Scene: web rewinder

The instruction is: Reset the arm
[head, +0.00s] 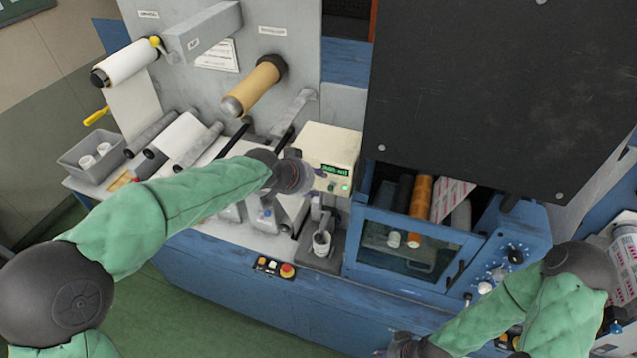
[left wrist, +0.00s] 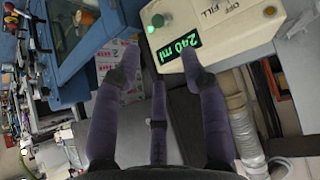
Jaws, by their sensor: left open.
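My left arm in the green sleeve reaches in from the left in the head view. Its dark gripper (head: 302,178) is over the machine table, in front of the cream box with the green display (head: 330,150). In the left wrist view the fingers (left wrist: 158,78) are spread and nothing is between them. The box face with "240 ml" (left wrist: 180,45) and a green button lies just beyond the fingertips. My right arm bends in from the right, and its dark wrist end meets the bottom edge. The right gripper's fingers are not visible.
A small cup (head: 321,243) stands on a stand below the left gripper. A blue windowed cabinet (head: 415,255) is to its right. A brown roll (head: 253,86), a white roll (head: 130,63) and a grey bin (head: 93,155) are at the left. A red button (head: 287,270) is on the front.

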